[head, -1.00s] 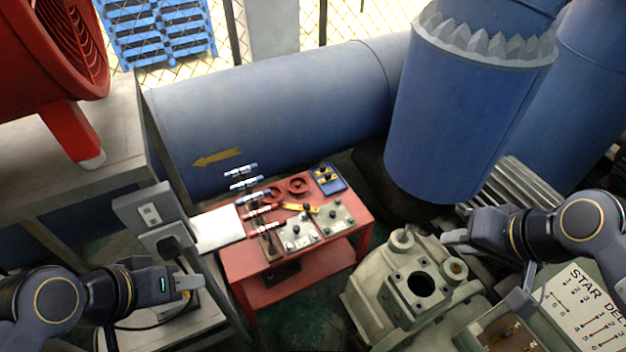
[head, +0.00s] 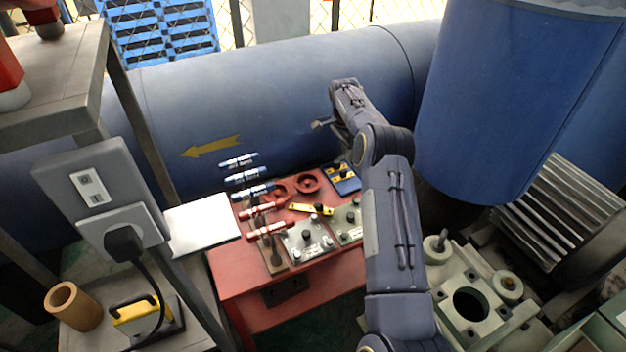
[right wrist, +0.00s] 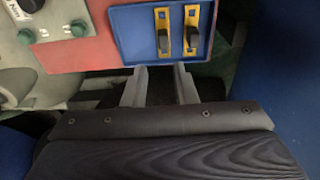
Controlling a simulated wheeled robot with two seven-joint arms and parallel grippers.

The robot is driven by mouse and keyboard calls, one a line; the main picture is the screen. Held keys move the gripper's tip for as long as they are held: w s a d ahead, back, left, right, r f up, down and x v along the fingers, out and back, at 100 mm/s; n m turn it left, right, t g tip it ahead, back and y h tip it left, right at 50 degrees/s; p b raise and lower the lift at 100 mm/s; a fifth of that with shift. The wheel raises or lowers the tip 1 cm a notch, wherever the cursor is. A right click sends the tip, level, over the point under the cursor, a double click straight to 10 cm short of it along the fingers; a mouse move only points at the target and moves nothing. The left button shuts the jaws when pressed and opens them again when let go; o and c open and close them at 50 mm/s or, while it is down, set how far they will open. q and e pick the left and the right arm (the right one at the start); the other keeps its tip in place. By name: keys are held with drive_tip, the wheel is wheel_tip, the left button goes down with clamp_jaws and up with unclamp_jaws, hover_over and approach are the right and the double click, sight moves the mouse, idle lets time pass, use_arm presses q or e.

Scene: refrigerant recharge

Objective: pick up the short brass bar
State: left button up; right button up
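Two short brass-yellow bars with black knobs lie side by side on a blue tray (right wrist: 136,50); in the right wrist view they are the left bar (right wrist: 162,18) and the right bar (right wrist: 192,16). The blue tray (head: 347,187) also shows at the red table's back right corner in the head view. A longer yellow bar (head: 299,207) with a black knob lies left of it. My right gripper (head: 321,124) is above and behind the tray. In the right wrist view its fingers (right wrist: 160,88) are apart and empty, just off the tray's edge. My left gripper is not in view.
The red table (head: 232,276) also holds blue and red manifold pieces, red rings (head: 307,180) and grey valve blocks (head: 307,241). A large blue pipe (head: 270,105) runs behind it. A blue tank (head: 520,90) and green machine (head: 470,304) stand right.

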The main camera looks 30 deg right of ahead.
sight(343, 170)
drive_tip(key=shift+w+f, duration=0.25)
drive_tip(key=shift+f, duration=0.8)
wheel_tip(343, 170, down, 7)
drive_tip(key=shift+r+b, duration=0.2)
drive_tip(key=shift+b, duration=0.95)
clamp_jaws()
